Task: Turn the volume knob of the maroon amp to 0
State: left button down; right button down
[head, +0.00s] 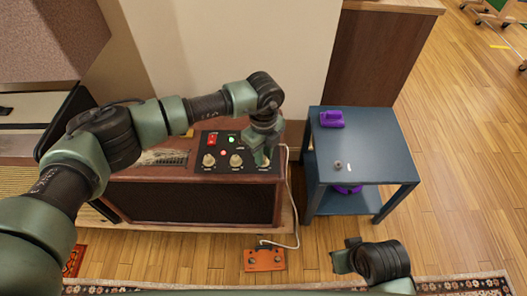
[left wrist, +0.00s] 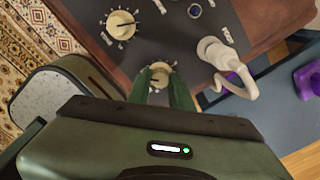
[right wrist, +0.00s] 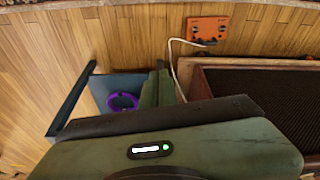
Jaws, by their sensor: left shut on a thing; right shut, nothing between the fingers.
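The maroon amp (head: 145,184) stands left of centre in the head view, with a black control panel (head: 220,138) on top. Cream knobs show on the panel: a left one (head: 209,160) and a middle one (head: 235,160). My left gripper (head: 262,158) reaches down over the panel's right end and is shut on the rightmost knob (left wrist: 160,72), which shows between the fingers in the left wrist view. The knob's label is too small to read. A neighbouring knob (left wrist: 121,24) is clear of the fingers. My right gripper (head: 342,260) is shut and empty, low over the floor.
A blue side table (head: 370,150) stands right of the amp, bearing a purple object (head: 331,118) and small items. An orange pedal (head: 264,260) lies on the floor in front. A white cable (head: 291,205) runs down the amp's right side. Open wooden floor lies at right.

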pick_arm(q)
jog(key=shift+w+r, duration=0.1)
jog(key=shift+w, duration=0.05)
pick_arm(e)
jog(key=shift+f, duration=0.5)
pick_arm(q)
jog(key=c, duration=1.3)
grip_release()
jog(key=shift+o, duration=0.2)
jog(key=shift+r, duration=0.3)
notch_tip(320, 180, up, 7)
jog(key=shift+r+p, duration=0.1)
jog(key=shift+p, duration=0.55)
pick_arm(e)
jog(key=x, duration=0.2)
jog(key=s+x, duration=0.1)
jog(key=x, duration=0.1)
jog(key=shift+w+f, duration=0.1)
jog(key=shift+f, duration=0.2)
